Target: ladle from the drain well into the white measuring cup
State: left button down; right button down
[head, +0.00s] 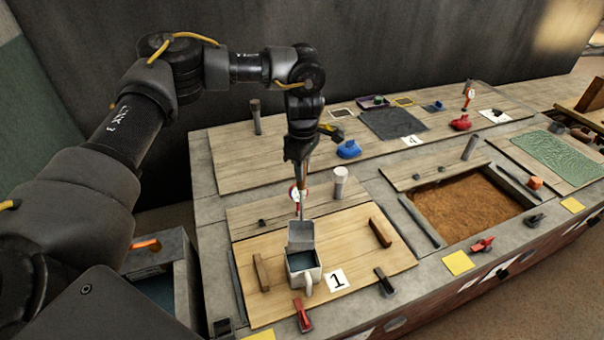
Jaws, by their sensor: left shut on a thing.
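The white measuring cup (304,279) stands on the wooden board marked 1, its handle toward the front. Its inside looks dark blue-grey. My left gripper (299,160) is above and behind the cup, shut on the thin upright handle of the ladle (302,205). A grey boxy part at the handle's lower end, apparently the ladle's bowl (301,236), is at the cup's back rim. I cannot tell whether it touches the cup. A grey bin with dark contents (152,290) at the lower left may be the drain well. My right gripper is not in view.
Wooden blocks (261,273) (381,232) flank the cup on the board. A pale-topped post (340,182) stands behind it. A red clamp (302,315) is in front. A brown-filled recess (470,205) lies to the right. A blue object (348,149) is farther back.

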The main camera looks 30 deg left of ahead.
pick_arm(q)
notch_tip(320, 180, up, 4)
jog(key=p, duration=0.3)
jog(key=shift+d, duration=0.1)
jog(key=shift+r, duration=0.3)
